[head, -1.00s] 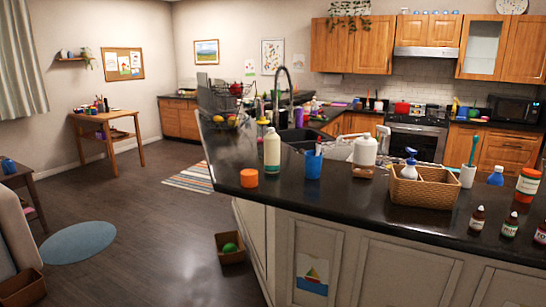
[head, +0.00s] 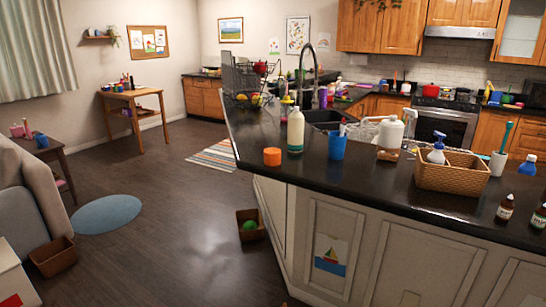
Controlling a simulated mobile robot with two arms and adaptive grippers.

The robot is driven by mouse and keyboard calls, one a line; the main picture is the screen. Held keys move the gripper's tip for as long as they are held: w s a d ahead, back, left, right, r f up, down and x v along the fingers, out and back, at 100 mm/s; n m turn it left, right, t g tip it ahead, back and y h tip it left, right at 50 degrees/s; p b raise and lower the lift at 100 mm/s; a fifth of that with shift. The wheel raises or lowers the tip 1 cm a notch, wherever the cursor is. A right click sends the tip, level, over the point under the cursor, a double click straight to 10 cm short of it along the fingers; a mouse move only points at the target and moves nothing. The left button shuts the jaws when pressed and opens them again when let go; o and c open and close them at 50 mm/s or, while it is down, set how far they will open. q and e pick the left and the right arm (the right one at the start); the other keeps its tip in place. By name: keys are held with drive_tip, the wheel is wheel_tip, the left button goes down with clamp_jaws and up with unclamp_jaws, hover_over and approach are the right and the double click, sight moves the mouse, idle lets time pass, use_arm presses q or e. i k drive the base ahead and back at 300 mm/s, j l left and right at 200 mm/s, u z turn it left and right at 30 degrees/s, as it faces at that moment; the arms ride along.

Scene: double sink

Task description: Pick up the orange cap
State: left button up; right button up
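The orange cap (head: 272,157) is a short orange cylinder in the head view. It stands on the dark countertop (head: 330,178), close to its left front edge. A white bottle (head: 295,132) with a greenish band stands just behind and to the right of it, apart from it. Neither of my grippers shows in the head view.
A blue cup (head: 337,147) holding items stands right of the cap. A wicker basket (head: 450,178) with a spray bottle (head: 437,150), a white pump bottle (head: 390,135) and small brown bottles (head: 505,208) stand further right. The floor left of the counter is open, with a box (head: 250,226) near the cabinet.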

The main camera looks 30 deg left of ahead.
sight(272, 156)
drive_tip(key=i+j, duration=0.15)
drive_tip(key=j, duration=0.2)
drive_tip(key=i+j, duration=0.15)
drive_tip(key=j, duration=0.2)
drive_tip(key=i+j, duration=0.15)
drive_tip(key=j, duration=0.2)
drive_tip(key=i+j, duration=0.15)
drive_tip(key=j, duration=0.2)
